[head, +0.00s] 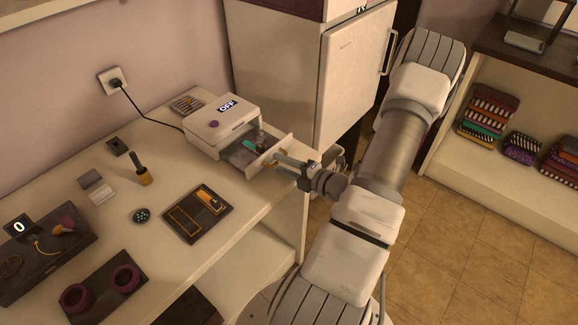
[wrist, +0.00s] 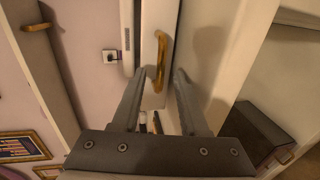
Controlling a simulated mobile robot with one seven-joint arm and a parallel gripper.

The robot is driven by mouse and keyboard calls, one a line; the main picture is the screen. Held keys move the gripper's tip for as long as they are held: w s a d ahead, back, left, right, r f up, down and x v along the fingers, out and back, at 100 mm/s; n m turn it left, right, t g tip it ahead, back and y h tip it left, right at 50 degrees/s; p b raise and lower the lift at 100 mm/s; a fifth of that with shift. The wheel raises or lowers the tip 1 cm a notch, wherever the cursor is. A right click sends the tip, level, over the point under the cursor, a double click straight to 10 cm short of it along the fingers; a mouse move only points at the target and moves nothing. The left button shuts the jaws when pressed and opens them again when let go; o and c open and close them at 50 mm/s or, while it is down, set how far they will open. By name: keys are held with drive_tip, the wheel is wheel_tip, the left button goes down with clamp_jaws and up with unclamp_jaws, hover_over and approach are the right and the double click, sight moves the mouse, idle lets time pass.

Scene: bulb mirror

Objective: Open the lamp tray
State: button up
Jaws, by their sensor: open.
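The lamp tray (head: 241,156) is a drawer in the white box-shaped machine (head: 214,118), whose small display reads OFF. It stands pulled out toward the right, with a teal item (head: 249,146) and darker pieces inside. My gripper (head: 277,161) is at the tray's front, its jaws open. In the wrist view, the brass handle (wrist: 161,60) of the white tray front lies between the two spread fingers (wrist: 154,76). I cannot tell whether either finger touches it.
The bench holds a dark board (head: 197,214), a black-and-gold tool (head: 142,169) and a dark console reading 0 (head: 45,255). A white cabinet (head: 285,75) rises behind the machine. A power cord (head: 148,115) runs to the wall. Shelves stand far right.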

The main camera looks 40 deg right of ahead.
drive_tip(key=p+v, duration=0.1)
drive_tip(key=v, duration=1.6)
drive_tip(key=shift+s+p, duration=0.25)
drive_tip(key=shift+p, duration=0.1)
drive_tip(key=shift+w+r, duration=0.1)
